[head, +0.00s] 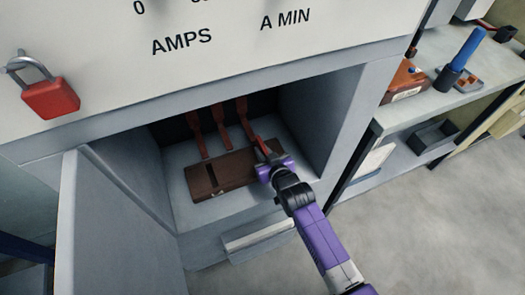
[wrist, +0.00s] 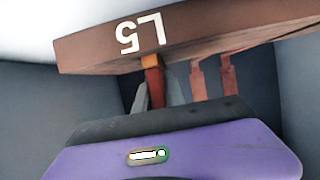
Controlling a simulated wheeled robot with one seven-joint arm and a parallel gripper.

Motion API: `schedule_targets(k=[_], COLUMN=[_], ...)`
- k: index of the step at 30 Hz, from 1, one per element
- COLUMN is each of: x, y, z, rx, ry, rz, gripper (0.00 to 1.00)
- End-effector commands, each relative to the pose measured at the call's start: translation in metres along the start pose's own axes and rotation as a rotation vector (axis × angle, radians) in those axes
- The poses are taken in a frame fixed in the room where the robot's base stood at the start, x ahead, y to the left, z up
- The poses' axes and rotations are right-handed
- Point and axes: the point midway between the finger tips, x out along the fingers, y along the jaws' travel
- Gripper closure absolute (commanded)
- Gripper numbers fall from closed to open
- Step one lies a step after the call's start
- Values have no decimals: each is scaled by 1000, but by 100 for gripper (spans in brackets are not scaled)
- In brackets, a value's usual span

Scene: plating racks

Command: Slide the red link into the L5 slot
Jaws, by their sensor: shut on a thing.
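My gripper (head: 269,158) is inside the open cabinet bay, at the right end of a brown board (head: 208,185). In the wrist view my gripper (wrist: 155,95) has its grey fingers shut on a red link (wrist: 155,88). The link's orange-lit end meets the edge of the brown board (wrist: 90,52), just by the white L5 label (wrist: 143,33), which appears upside down. I cannot tell how deep the link sits in the slot. In the head view the fingers partly hide the held link (head: 257,143).
Two other red links (head: 198,135) (head: 222,130) reach the board left of the held one. The bay's side walls (head: 325,115) are close. The cabinet door (head: 115,215) stands open at left. A red padlock (head: 50,98) hangs above. A shelf (head: 430,105) stands at right.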

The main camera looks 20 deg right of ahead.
Motion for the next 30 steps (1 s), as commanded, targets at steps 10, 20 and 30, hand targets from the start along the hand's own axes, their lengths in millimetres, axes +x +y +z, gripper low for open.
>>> schedule_targets(k=[10, 20, 30], x=[0, -8, -59], y=[0, 0, 0], z=[-1, 1, 1], rx=[0, 0, 0], ry=[1, -1, -1], rz=[0, 0, 0], gripper=[61, 61, 61])
